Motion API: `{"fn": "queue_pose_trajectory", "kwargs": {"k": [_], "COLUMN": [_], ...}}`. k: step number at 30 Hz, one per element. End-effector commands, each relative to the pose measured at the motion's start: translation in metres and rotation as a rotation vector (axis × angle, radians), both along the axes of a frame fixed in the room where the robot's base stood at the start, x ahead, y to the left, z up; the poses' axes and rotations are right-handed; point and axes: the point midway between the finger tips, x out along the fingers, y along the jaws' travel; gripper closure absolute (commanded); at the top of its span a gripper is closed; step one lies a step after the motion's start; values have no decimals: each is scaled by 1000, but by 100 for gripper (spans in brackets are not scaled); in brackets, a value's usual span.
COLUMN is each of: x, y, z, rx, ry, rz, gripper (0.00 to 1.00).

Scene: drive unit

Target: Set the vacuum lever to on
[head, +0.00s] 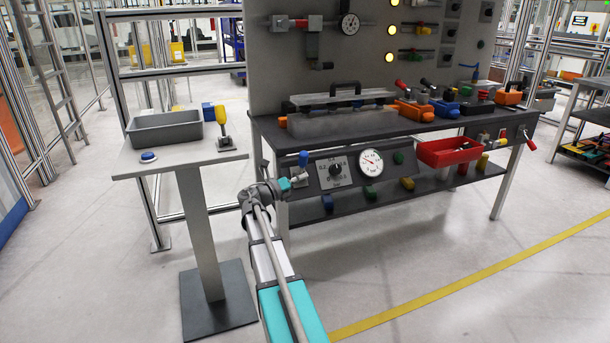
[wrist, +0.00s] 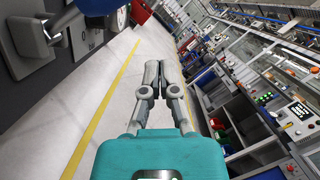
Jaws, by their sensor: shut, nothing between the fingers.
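A lever with a blue grip (head: 303,158) stands on the left end of the bench's front panel, with its grip pointing up. I cannot read a label on it, so I cannot tell whether it is the vacuum lever or which setting it shows. In the wrist view its grey base (wrist: 40,33) is at the top left, with part of the blue grip at the top edge. My gripper (wrist: 161,68) is shut and empty, in front of the panel and pointing along it. In the head view, my gripper's teal body is close beside the lever, and its fingers are hard to make out.
The panel also carries a black knob (head: 336,170) and a round gauge (head: 370,162). A red bin (head: 450,152) sticks out farther right. The floor in front is clear.

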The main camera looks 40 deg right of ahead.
Motion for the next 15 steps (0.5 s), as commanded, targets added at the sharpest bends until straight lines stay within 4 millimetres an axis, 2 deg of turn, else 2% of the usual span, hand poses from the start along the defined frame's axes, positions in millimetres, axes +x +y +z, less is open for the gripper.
{"fn": "queue_pose_trajectory", "kwargs": {"k": [6,15], "x": [6,12], "y": [37,72], "z": [-4,-6], "rx": [1,0], "ry": [-1,0], "rz": [1,0], "gripper": [100,100]}}
